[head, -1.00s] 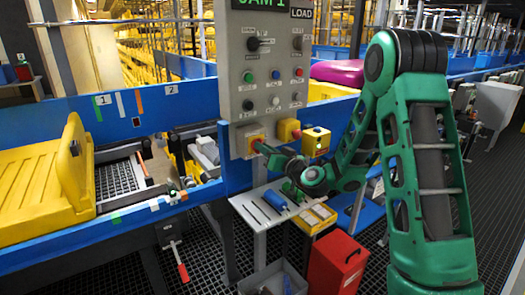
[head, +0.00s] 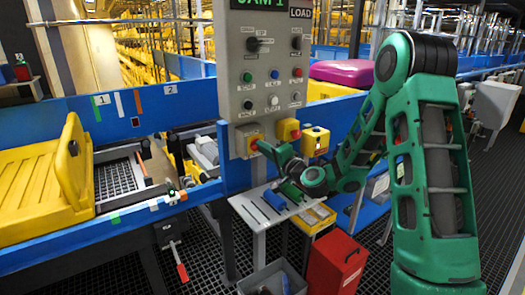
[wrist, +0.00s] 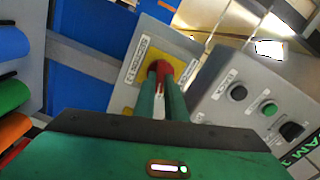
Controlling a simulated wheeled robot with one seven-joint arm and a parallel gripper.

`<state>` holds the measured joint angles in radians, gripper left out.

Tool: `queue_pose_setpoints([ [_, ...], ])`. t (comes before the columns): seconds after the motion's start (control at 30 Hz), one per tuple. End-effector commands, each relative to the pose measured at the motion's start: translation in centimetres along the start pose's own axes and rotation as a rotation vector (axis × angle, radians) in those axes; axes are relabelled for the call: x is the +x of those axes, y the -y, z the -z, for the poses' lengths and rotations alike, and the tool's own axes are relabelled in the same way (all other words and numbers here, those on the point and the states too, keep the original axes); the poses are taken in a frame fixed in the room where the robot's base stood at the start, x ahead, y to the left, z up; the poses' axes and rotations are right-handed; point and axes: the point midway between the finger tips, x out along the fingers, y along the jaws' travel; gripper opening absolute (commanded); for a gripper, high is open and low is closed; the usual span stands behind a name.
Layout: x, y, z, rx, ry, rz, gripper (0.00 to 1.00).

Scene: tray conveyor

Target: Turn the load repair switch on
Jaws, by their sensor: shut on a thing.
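The load repair switch, a red handle on a yellow plate (head: 252,134), sits on a small grey box at the bottom of the control panel (head: 236,90). In the wrist view its red handle (wrist: 161,66) shows between my two green fingers, in front of the yellow plate (wrist: 190,50). My gripper (head: 259,146) is shut on the red handle, and it also shows in the wrist view (wrist: 161,80). The fingers hide part of the handle.
A red button on a yellow box (head: 288,129) and a yellow box (head: 316,141) stand just right of the switch. A tool shelf (head: 262,215) lies below. A red toolbox (head: 335,265) and a grey bin (head: 272,279) stand on the floor. A yellow tray (head: 40,180) is at left.

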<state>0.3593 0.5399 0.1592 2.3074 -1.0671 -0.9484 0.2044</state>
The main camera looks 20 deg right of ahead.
Motion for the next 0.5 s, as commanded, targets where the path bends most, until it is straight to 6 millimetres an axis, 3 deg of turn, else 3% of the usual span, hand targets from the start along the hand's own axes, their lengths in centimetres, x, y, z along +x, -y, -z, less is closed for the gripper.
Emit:
queue_pose_setpoints([
  [0.5,-0.13,-0.55,0.30,0.280,-0.007,-0.007,0.00],
])
